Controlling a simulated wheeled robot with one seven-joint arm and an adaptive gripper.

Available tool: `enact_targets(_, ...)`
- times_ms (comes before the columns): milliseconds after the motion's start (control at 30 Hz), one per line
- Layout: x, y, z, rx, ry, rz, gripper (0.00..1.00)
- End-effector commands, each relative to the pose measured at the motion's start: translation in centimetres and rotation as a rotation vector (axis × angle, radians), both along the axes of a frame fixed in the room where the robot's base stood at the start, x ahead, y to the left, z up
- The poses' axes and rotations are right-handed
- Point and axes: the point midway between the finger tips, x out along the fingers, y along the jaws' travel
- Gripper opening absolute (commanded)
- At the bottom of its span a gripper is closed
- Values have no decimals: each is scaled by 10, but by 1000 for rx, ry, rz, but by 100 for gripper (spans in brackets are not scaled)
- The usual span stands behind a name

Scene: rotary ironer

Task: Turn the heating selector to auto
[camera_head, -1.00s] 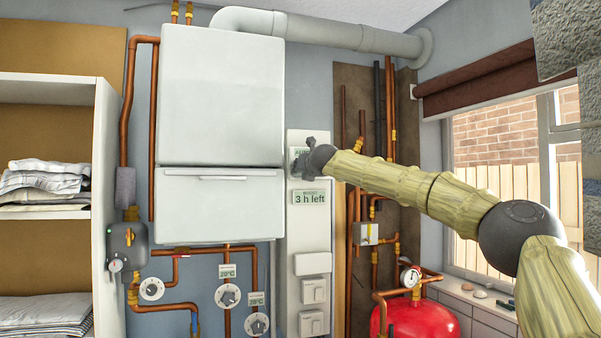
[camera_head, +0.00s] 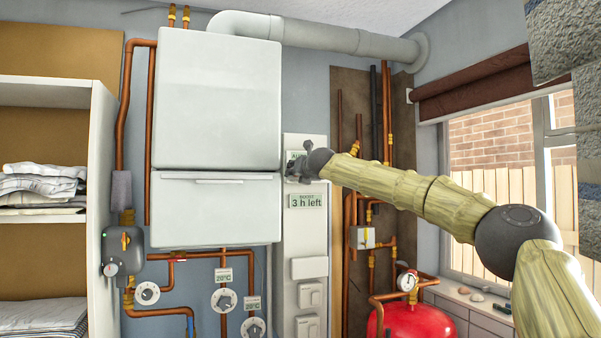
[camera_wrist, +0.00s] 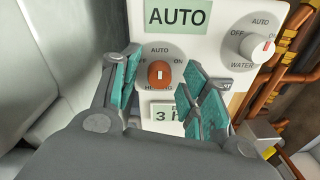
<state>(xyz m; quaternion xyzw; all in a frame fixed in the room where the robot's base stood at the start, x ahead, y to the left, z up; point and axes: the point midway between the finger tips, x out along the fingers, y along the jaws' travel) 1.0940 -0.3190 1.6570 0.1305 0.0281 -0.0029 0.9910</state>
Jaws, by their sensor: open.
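The heating selector (camera_wrist: 159,73) is a red-brown knob on the white control panel (camera_head: 306,240). In the wrist view its short white mark stands about upright, under the printed AUTO. The display (camera_wrist: 177,14) above it reads AUTO. My gripper (camera_wrist: 160,76) is open, with one teal-padded finger left of the knob and the other right of it. Both fingers look apart from the knob. In the head view my gripper (camera_head: 300,168) is in front of the panel's upper part and hides the knob there.
A lower display (camera_head: 307,201) reads 3 h left. The white boiler (camera_head: 215,100) stands just left of the panel; copper pipes (camera_head: 387,110) and a red tank (camera_head: 405,320) are at right.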

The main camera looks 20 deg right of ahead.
Motion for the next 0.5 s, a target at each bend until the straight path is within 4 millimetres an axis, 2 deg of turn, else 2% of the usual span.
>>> enact_targets(233, -20, -1, 2, -1, -1, 2, 45)
enact_targets(500, -60, -2, 4, -1, 0, 1, 45)
